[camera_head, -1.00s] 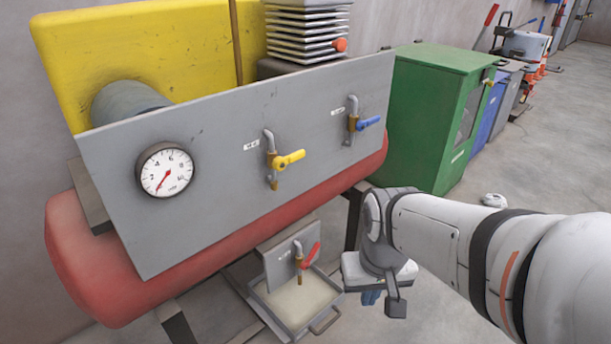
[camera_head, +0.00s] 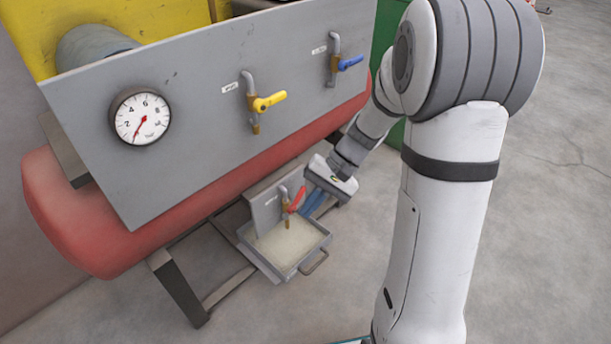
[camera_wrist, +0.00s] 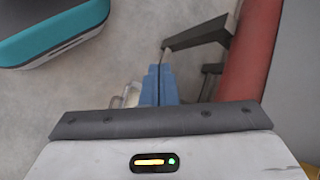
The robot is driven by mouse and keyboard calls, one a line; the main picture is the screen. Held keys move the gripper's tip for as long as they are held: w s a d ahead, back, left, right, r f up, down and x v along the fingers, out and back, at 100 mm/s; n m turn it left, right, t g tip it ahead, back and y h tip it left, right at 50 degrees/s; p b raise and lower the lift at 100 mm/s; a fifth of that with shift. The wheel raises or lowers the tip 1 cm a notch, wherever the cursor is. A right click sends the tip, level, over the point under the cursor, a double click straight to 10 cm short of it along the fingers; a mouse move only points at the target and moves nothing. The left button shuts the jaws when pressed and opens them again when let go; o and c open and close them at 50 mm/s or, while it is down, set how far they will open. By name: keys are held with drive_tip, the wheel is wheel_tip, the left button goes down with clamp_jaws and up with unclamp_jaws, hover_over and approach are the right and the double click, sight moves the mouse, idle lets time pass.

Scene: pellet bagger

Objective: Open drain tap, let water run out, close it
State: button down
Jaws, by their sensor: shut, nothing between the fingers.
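The low tap (camera_head: 287,212) has a red lever (camera_head: 297,199) and a brass spout pointing down over a grey tray (camera_head: 249,257). The lever slants up to the right. No stream shows below the spout. The tray's inside is pale; I cannot tell how much water it holds. My gripper (camera_head: 312,203) is just right of the lever, its blue fingers pointing down toward it; I cannot tell if they touch it. In the wrist view its fingers (camera_wrist: 160,85) are together and empty. The lever is not clearly seen there.
A grey panel above carries a gauge (camera_head: 140,116), a yellow-handled tap (camera_head: 268,102) and a blue-handled tap (camera_head: 345,64). The red tank (camera_head: 75,215) runs behind and below the panel. A stand leg (camera_head: 180,288) is left of the tray. The floor to the right is clear.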

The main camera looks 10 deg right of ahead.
drive_tip(key=w+f+m+t+y, duration=0.1)
drive_tip(key=w+f+m+y, duration=0.2)
drive_tip(key=w+f+y, duration=0.4)
drive_tip(key=m+t+y, duration=0.2)
drive_tip(key=m+t, duration=0.4)
drive_tip(key=t, duration=0.2)
approach(297, 199)
wheel_tip(297, 199, up, 4)
drive_tip(key=s+a, duration=0.2)
drive_tip(key=w+d+f+m+t+h, duration=0.15)
drive_tip(key=d+f+m+t, duration=0.25)
drive_tip(key=d+f+t, duration=0.45)
drive_tip(key=w+a+r+b, duration=0.1)
drive_tip(key=w+a+b, duration=0.1)
drive_tip(key=a, duration=0.3)
drive_tip(key=w+a+r+g+b, duration=0.1)
drive_tip(key=w+a+b, duration=0.1)
drive_tip(key=a, duration=0.4)
drive_tip(key=shift+w+r+h+b, duration=0.3)
drive_tip(key=shift+w+r+h, duration=0.1)
drive_tip(key=shift+w, duration=0.1)
